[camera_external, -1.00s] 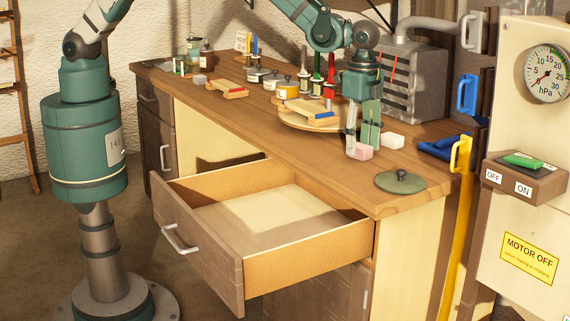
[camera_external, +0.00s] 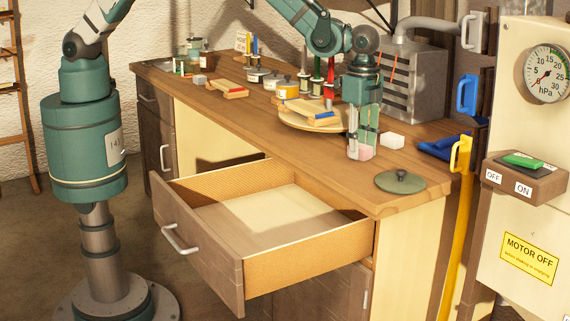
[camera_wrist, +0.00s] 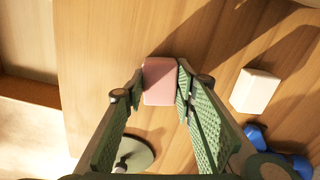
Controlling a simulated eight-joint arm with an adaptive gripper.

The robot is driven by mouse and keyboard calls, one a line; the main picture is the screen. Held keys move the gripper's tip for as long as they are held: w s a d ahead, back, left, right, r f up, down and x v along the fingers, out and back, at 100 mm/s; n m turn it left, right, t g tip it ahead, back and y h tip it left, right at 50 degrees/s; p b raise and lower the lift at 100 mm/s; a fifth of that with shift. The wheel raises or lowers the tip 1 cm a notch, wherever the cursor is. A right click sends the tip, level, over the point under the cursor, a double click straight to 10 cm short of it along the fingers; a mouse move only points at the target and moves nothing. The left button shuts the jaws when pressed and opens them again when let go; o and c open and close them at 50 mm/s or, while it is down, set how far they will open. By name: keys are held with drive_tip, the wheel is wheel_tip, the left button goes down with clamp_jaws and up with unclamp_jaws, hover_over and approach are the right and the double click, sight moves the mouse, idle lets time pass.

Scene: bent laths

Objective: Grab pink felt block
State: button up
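The pink felt block (camera_wrist: 160,82) lies on the wooden bench top near its front right edge. In the external view the block (camera_external: 368,153) shows between and behind the fingertips. My gripper (camera_wrist: 160,84) points down over it, one finger on each side. In the wrist view both fingertips lie against the block's left and right sides, with no clear gap. In the external view my gripper (camera_external: 362,150) reaches down to bench height. The block appears to rest on the bench still. Parts of its sides are hidden by the fingers.
A white block (camera_external: 392,141) lies just right of my gripper. A round green lid with a knob (camera_external: 400,182) lies in front. A round wooden board (camera_external: 293,120) with sticks stands behind left. The drawer (camera_external: 308,258) below is open and looks empty.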

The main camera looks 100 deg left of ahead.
sight(361, 146)
drive_tip(key=shift+r, duration=0.1)
drive_tip(key=shift+r, duration=4.95)
